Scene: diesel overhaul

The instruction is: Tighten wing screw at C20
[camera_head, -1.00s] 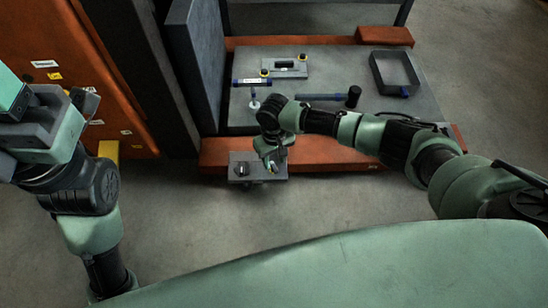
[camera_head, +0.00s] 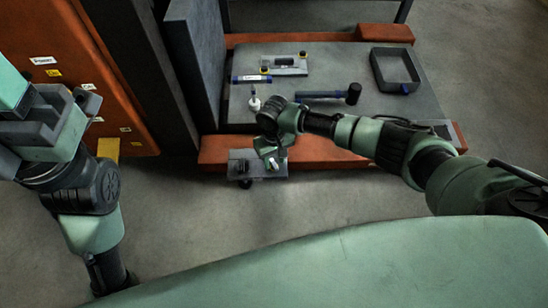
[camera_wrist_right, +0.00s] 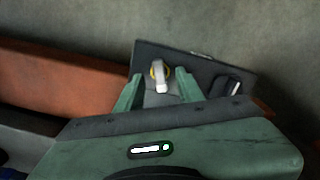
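The wing screw (camera_wrist_right: 160,76), pale with a yellow ring around its base, stands on a dark plate (camera_wrist_right: 205,65) in the right wrist view. My right gripper (camera_wrist_right: 159,88) is open, with one finger on either side of the screw. Gaps show between the screw and both fingers. In the head view my right gripper (camera_head: 270,158) is over the small grey plate (camera_head: 240,157) at the front of the orange base and partly covers it. No C20 label is readable. My left gripper (camera_head: 80,100) is at the far left, away from the plate; its finger opening is unclear.
A second, dark knob (camera_wrist_right: 235,87) is on the plate beside the screw. The grey worktop (camera_head: 330,78) behind carries a hammer (camera_head: 352,94), an open tray (camera_head: 376,72), a blue-ended tool (camera_head: 250,78) and a white item (camera_head: 254,103). An orange cabinet (camera_head: 60,45) stands left. Floor in front is clear.

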